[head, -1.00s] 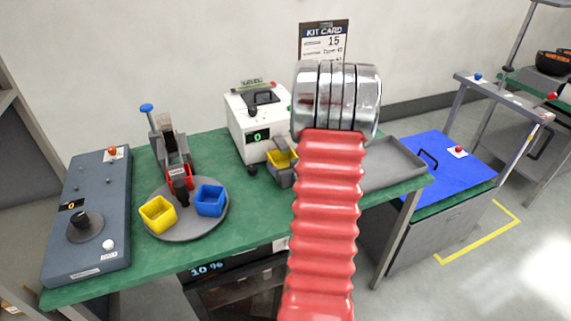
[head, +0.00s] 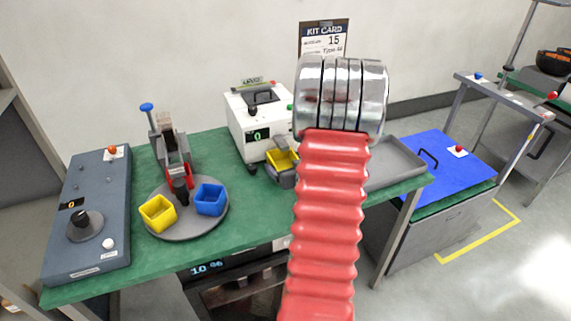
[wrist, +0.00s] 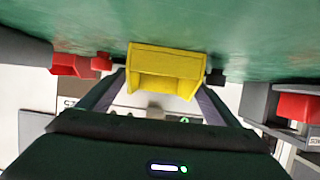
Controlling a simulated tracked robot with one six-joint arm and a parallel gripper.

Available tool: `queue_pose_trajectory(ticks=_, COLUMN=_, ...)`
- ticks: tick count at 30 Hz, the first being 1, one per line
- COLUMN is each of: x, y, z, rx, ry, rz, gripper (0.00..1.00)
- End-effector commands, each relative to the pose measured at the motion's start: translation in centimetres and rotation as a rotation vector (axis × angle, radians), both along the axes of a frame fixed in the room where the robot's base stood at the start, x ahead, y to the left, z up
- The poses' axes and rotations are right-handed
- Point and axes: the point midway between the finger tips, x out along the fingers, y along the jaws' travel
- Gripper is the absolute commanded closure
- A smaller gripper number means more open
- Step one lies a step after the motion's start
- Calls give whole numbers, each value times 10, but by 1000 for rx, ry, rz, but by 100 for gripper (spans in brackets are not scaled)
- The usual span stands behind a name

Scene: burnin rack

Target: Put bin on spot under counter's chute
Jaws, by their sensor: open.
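A yellow bin (head: 279,161) is on the green bench in front of the white counter (head: 258,122), which has a black handle and a display reading 0. In the wrist view the yellow bin (wrist: 166,62) lies between the fingers of my gripper (wrist: 166,74). The fingers are apart, one on each side of the bin; I see no clear grip. My arm covers the area right of the bin in the head view. The chute and the spot under it cannot be made out clearly.
A round grey turntable (head: 190,228) holds another yellow bin (head: 158,213) and a blue bin (head: 210,199). A grey control box (head: 95,220) is at the left end. A grey tray (head: 395,165) is right of my arm. Green bench between turntable and counter is clear.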

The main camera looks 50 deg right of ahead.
Motion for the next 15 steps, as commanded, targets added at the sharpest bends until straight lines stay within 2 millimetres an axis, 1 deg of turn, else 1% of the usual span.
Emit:
queue_pose_trajectory(ticks=1, x=-7, y=3, z=3, rx=-1, ry=0, rz=-2, gripper=15)
queue_pose_trajectory(ticks=15, x=-59, y=33, z=28, rx=-1, ry=0, rz=-3, gripper=15)
